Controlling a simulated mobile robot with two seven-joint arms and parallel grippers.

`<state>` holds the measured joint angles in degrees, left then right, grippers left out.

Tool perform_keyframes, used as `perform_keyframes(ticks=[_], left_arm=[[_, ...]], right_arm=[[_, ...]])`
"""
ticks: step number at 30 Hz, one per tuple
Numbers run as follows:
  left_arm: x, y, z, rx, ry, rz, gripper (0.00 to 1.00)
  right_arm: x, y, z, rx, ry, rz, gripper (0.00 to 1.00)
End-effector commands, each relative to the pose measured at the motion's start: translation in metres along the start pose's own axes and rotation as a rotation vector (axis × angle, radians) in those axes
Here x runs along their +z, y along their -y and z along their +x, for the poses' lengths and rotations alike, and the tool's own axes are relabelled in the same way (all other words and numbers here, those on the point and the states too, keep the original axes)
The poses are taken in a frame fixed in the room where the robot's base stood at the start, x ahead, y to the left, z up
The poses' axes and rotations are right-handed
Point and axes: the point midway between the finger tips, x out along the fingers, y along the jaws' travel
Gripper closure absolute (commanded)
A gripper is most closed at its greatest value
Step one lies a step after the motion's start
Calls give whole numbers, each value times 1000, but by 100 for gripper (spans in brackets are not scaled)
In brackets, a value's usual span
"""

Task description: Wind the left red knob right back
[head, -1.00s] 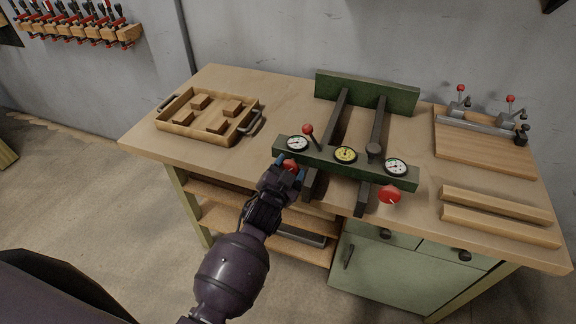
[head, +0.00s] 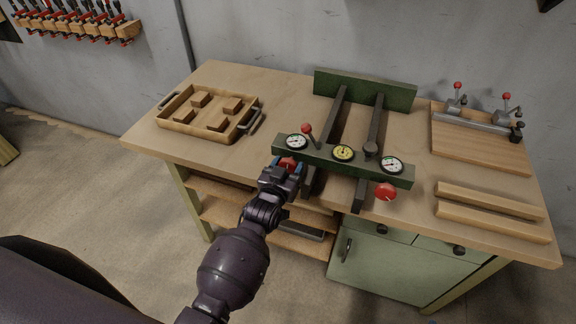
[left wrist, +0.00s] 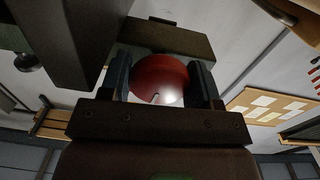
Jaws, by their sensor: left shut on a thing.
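The left red knob (head: 288,163) sits on the front of the green press bar (head: 330,161), below the left white dial (head: 296,142). My left gripper (head: 285,167) is shut on this knob and hides most of it in the head view. In the left wrist view the red knob (left wrist: 160,80) fills the gap between the two fingers of my left gripper (left wrist: 160,84). A pale mark shows on the knob's face near its lower edge. The right red knob (head: 386,191) is free, below the right dial (head: 392,165). My right gripper is not in view.
A wooden tray (head: 172,131) with several blocks lies left. Two wood strips (head: 490,212) and a clamp board (head: 478,148) lie right.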

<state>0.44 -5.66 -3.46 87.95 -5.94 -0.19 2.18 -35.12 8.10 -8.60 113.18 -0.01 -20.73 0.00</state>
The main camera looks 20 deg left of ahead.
Motion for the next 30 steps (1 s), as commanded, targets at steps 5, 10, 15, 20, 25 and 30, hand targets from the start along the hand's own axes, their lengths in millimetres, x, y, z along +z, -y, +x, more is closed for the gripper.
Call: perform_keyframes(ticks=[5,10,15,20,25,30], left_arm=[[1,0,0,1,3,-3,67],[1,0,0,1,3,-2,67],[1,0,0,1,2,-1,22],[1,-2,0,2,1,-2,18],[0,-3,0,4,1,-3,18],[0,-4,0,5,0,-4,18]], right_arm=[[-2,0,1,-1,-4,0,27],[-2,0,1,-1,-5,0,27],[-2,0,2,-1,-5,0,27],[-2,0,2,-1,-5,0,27],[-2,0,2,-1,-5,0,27],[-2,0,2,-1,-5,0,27]])
